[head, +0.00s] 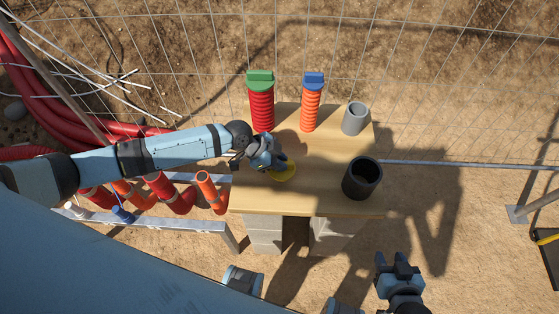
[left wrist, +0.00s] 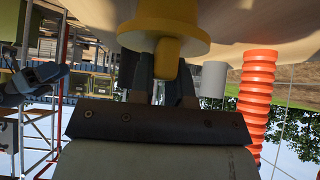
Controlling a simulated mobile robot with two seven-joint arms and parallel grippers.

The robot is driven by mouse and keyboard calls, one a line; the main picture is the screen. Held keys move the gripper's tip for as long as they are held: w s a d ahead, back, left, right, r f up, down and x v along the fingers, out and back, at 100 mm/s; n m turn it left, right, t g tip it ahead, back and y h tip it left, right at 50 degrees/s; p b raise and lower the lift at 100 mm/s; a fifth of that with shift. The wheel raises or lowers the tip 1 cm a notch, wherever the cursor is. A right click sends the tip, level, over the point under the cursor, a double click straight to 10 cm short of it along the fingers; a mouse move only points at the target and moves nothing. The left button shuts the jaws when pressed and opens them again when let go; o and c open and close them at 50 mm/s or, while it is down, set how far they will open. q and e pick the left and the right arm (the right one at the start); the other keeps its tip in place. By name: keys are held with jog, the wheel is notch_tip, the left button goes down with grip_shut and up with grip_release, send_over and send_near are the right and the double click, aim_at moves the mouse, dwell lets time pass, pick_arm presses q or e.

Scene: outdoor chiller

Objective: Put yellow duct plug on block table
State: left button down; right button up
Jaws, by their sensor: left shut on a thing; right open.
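The yellow duct plug (head: 284,172) shows at the table's middle left in the head view, partly covered by my left gripper (head: 268,158). In the left wrist view, the plug (left wrist: 168,32) has a round flange and a knob, and my left gripper (left wrist: 165,85) is shut on the knob. The block table (head: 310,200) is a wooden board on grey concrete blocks. The plug is over or on the board; I cannot tell whether its underside touches. My right gripper (head: 398,265) is open and empty, in front of the table's right side.
A red corrugated duct with a green plug (head: 261,100), an orange one with a blue plug (head: 312,100), a grey pipe (head: 355,119) and a dark pipe (head: 362,178) stand on the table. A rack of pipes (head: 170,193) is left. Wire fence runs behind.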

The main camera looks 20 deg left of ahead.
pick_arm(q)
jog(key=shift+f, duration=0.15)
jog(key=c, duration=1.1)
grip_release()
jog(key=shift+r, duration=0.3)
jog(key=v, duration=1.1)
jog(key=s+d+f+n+t, duration=0.4)
jog(key=s+d+n+t, duration=0.15)
jog(key=d, duration=0.25)
jog(key=s+a+f+n+t+y, duration=0.3)
jog(key=s+a+f+n+y, duration=0.1)
jog(key=s, duration=0.6)
jog(key=shift+a+f+n, duration=0.55)
jog(key=shift+a+n, duration=0.35)
jog(key=shift+n, duration=0.25)
